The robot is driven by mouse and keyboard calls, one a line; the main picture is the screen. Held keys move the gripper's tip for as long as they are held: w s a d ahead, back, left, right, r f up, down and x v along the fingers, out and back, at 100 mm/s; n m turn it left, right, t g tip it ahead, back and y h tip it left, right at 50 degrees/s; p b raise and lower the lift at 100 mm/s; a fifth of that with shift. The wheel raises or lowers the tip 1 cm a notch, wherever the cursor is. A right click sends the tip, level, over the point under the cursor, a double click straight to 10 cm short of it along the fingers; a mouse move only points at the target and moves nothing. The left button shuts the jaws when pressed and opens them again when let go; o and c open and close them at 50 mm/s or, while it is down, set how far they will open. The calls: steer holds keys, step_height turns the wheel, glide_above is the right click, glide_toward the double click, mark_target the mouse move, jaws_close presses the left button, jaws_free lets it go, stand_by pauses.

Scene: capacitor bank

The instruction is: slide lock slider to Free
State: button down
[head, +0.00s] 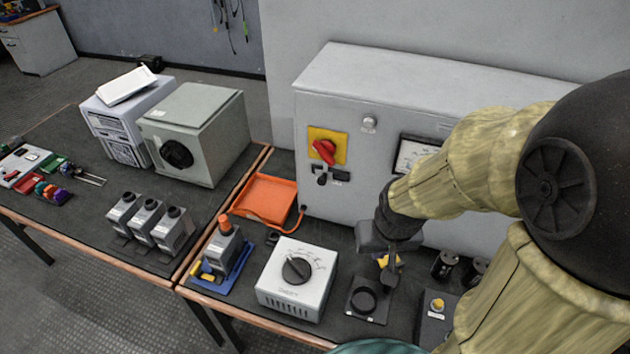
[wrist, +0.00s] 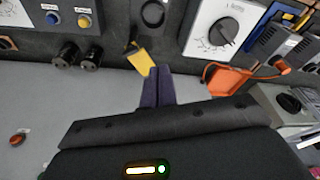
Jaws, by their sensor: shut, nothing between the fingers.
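The grey cabinet (head: 345,110) carries a red rotary handle (head: 324,150) on a yellow plate. Just below it is a small black lock slider (head: 322,179) beside a dark label plate (head: 340,174); the lettering is too small to read. The slider cannot be made out in the wrist view. My gripper (head: 392,272) is low in front of the cabinet, right of and below the slider and apart from it. In the wrist view its dark fingers (wrist: 158,76) are together and empty, near a yellow tag (wrist: 139,58).
A white dial box (head: 296,280), an orange tray (head: 265,198) and a black round-topped block (head: 367,298) stand on the bench before the cabinet. A gauge (head: 415,153) is on the cabinet face, partly behind my arm.

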steer(key=n+t+h+b, duration=0.1)
steer(key=n+t+b, duration=0.2)
steer(key=n+t, duration=1.2)
glide_toward(322, 178)
steer(key=a+t, duration=0.1)
steer(key=a, duration=0.6)
steer(key=shift+d+f+m, duration=0.2)
steer(key=shift+f+m, duration=0.1)
steer(key=shift+f, duration=0.1)
steer(key=shift+p, duration=0.3)
steer(key=w+p, duration=0.3)
steer(key=w, duration=0.7)
steer(key=shift+s+d+f+p, duration=0.1)
steer(key=shift+s+d+p, duration=0.25)
steer(key=shift+d, duration=0.75)
steer(key=shift+s+d+p, duration=0.15)
steer(key=shift+s+d, duration=0.35)
steer(key=shift+d, duration=0.6)
